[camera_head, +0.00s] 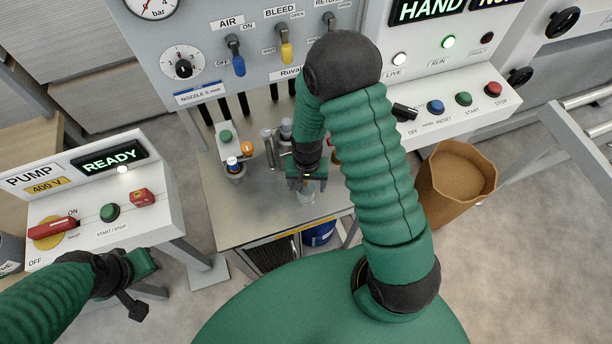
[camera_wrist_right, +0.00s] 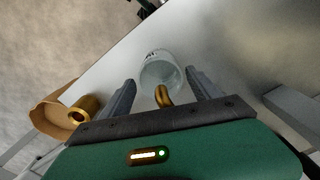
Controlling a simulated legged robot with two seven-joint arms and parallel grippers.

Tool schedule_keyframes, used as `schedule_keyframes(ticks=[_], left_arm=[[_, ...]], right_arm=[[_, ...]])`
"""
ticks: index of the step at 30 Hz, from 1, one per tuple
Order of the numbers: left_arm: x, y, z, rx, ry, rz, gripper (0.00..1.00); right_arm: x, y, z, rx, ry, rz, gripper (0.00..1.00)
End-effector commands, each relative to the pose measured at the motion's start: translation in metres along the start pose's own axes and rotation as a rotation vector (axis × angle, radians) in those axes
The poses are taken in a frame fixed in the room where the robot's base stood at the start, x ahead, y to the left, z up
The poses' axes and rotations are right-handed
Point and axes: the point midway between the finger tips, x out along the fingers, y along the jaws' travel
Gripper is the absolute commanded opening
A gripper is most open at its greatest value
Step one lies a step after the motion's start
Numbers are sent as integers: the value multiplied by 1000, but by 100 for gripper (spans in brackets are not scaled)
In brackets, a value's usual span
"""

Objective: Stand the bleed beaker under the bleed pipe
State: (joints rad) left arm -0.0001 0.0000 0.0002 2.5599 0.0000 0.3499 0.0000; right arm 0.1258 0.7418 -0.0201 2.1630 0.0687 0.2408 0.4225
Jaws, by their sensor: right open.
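The clear glass beaker (camera_head: 308,194) stands on the metal bench top near its front edge, partly hidden by my right gripper (camera_head: 305,181). In the right wrist view the beaker (camera_wrist_right: 158,68) lies just beyond and between the spread fingers of my right gripper (camera_wrist_right: 162,88). The fingers are open, with a gap on each side of the glass. A bent brass pipe (camera_wrist_right: 163,96) shows between the fingers, overlapping the beaker's near rim; its height over the beaker is unclear. My left gripper (camera_head: 133,283) is at the lower left, away from the bench; its jaws are unclear.
A panel with air and bleed valves (camera_head: 286,53) stands behind the bench (camera_head: 235,205). A pump box (camera_head: 85,200) is at left. A brown paper-like bin (camera_head: 455,180) stands right of the bench. A blue drum (camera_head: 320,234) is under the bench.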

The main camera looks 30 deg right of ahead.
Motion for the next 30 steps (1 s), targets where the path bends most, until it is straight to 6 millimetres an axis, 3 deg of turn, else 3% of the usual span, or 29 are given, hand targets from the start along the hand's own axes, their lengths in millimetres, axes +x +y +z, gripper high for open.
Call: schedule_keyframes(ticks=[7,14,17,21,25,30], left_arm=[[2,0,1,0,0,0,36],[3,0,1,0,0,0,36],[2,0,1,0,0,0,36],[3,0,1,0,0,0,36],[3,0,1,0,0,0,36],[3,0,1,0,0,0,36]], right_arm=[[-66,-2,-1,-1,8,-4,72],[-99,-2,1,-14,6,-4,72],[-118,-6,14,-133,47,-27,72],[-149,-10,48,-429,155,-63,72],[-162,-10,67,-605,221,-71,72],[-162,-11,69,-633,228,-70,72]])
